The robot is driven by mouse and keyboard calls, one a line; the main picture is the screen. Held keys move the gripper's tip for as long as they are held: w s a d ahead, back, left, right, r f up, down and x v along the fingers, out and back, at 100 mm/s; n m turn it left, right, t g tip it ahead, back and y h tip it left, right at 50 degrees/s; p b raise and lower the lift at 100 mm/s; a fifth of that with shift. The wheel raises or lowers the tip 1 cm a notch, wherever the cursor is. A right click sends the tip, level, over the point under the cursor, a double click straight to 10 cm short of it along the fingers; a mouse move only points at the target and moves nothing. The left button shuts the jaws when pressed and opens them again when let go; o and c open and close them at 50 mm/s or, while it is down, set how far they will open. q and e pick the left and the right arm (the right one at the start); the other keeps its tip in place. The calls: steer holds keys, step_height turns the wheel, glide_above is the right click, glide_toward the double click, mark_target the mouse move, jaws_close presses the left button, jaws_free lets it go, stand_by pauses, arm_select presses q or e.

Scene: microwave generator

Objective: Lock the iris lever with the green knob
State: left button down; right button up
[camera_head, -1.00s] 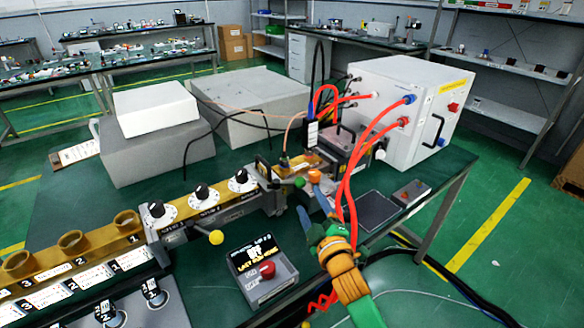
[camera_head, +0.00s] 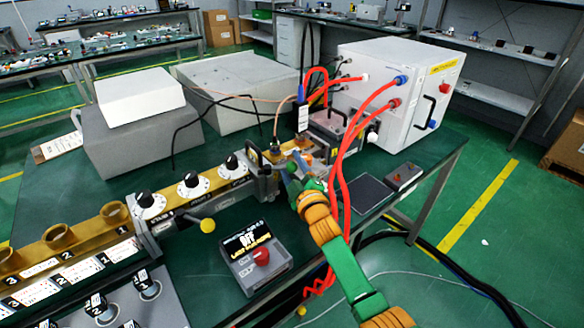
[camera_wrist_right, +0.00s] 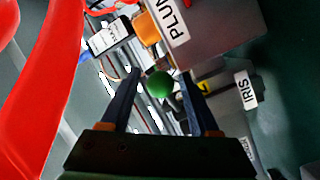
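The green knob (camera_wrist_right: 159,84) shows in the right wrist view, between the two fingertips of my right gripper (camera_wrist_right: 158,76). The fingers are apart, with gaps beside the knob; I cannot tell whether the knob is level with the tips or just beyond them. A white "IRIS" label (camera_wrist_right: 246,91) is on the grey block right of the knob. In the head view my right gripper (camera_head: 291,178) is at the far end of the brass rail assembly and hides the green knob and its lever. My left gripper is not in view.
Red hoses (camera_head: 341,160) run from the white generator box (camera_head: 385,100) close beside my right arm. An orange knob (camera_wrist_right: 146,28) and a "PLUN" label stand close ahead. A yellow knob (camera_head: 207,226) and a control box with red button (camera_head: 260,257) are nearer.

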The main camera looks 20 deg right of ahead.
jaws_close()
stand_by(1.2)
